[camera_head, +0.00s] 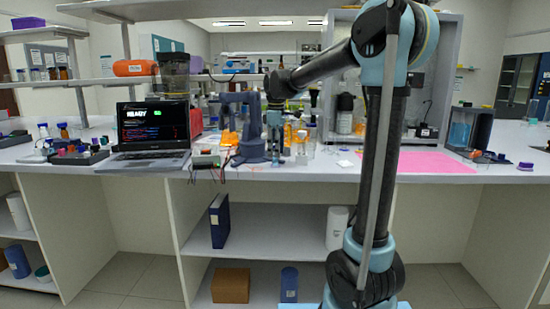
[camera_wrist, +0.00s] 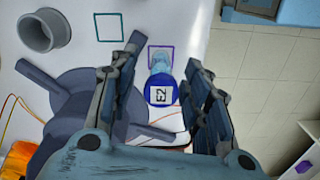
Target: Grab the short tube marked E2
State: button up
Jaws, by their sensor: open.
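The short tube marked E2 (camera_wrist: 160,93) shows in the wrist view, with a blue top and a white label reading E2. It lies between the two fingers of my gripper (camera_wrist: 163,65) as seen from above. The fingers are apart, with a gap on each side of the tube. A clear part of the tube shows beyond the blue top. In the head view my gripper (camera_head: 275,103) points down over the bench near its front edge; the tube is too small there to make out.
A dark blue-grey stand (camera_wrist: 85,95) with spread feet is close left of the tube. The bench edge drops to the floor on the right. A laptop (camera_head: 152,135) stands left on the bench; a pink mat (camera_head: 415,163) lies right.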

jog(key=shift+f, duration=1.2)
jog(key=shift+c, duration=0.6)
jog(key=c, duration=0.8)
